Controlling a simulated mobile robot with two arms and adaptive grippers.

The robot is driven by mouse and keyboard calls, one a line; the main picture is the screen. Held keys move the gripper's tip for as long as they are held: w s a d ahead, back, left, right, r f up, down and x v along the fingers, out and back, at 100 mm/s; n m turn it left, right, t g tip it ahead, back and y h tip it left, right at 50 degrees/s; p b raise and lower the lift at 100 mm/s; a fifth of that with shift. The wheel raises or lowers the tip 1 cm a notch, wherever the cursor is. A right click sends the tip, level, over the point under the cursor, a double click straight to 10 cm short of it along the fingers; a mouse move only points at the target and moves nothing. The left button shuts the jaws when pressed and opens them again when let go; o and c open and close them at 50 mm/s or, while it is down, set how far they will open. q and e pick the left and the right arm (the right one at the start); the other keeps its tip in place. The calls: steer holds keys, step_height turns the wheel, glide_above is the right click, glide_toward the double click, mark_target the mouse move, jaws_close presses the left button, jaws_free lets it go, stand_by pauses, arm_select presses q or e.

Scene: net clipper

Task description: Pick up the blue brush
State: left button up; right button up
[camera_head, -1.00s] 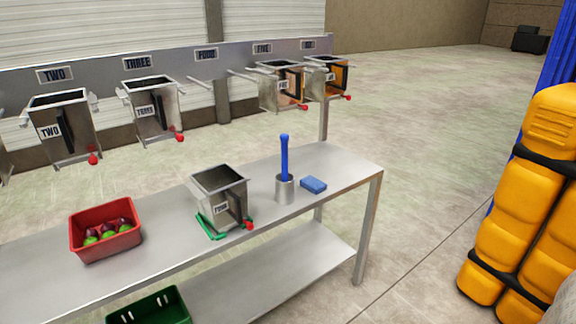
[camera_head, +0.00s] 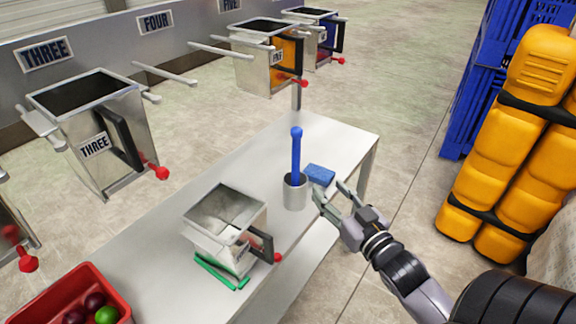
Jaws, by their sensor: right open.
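The blue brush (camera_head: 296,152) stands upright in a grey metal cup (camera_head: 295,194) on the metal table (camera_head: 262,157). Only its blue handle shows; its lower end is hidden inside the cup. My right gripper (camera_head: 331,191) is open and empty, just right of the cup. Its fingers point up and left, toward the cup and brush. Whether a fingertip touches the cup I cannot tell. My left gripper is not in view.
A blue sponge (camera_head: 319,175) lies right behind the cup, close to my fingers. A metal box (camera_head: 226,222) stands on a green frame (camera_head: 219,273) to the left. A red bin (camera_head: 72,297) with fruit is at lower left. Orange padding (camera_head: 531,88) stands at right.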

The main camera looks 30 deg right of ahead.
steer(key=p, duration=0.2)
glide_toward(298, 153)
steer(key=w, duration=0.5)
steer(key=shift+w+d+f, duration=0.15)
steer(key=shift+d+f, duration=0.05)
steer(key=shift+d, duration=0.15)
steer(key=shift+w, duration=0.5)
steer(key=shift+w+d+r+p, duration=0.1)
steer(key=shift+w+p, duration=0.25)
steer(key=w+p, duration=0.1)
steer(key=w, duration=0.2)
steer(key=shift+w+d, duration=0.1)
steer(key=shift+w, duration=0.6)
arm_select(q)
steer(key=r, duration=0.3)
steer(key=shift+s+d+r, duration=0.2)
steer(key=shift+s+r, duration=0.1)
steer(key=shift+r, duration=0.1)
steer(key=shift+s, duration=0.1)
arm_select(e)
steer(key=shift+s, duration=0.1)
steer(key=shift+c, duration=0.2)
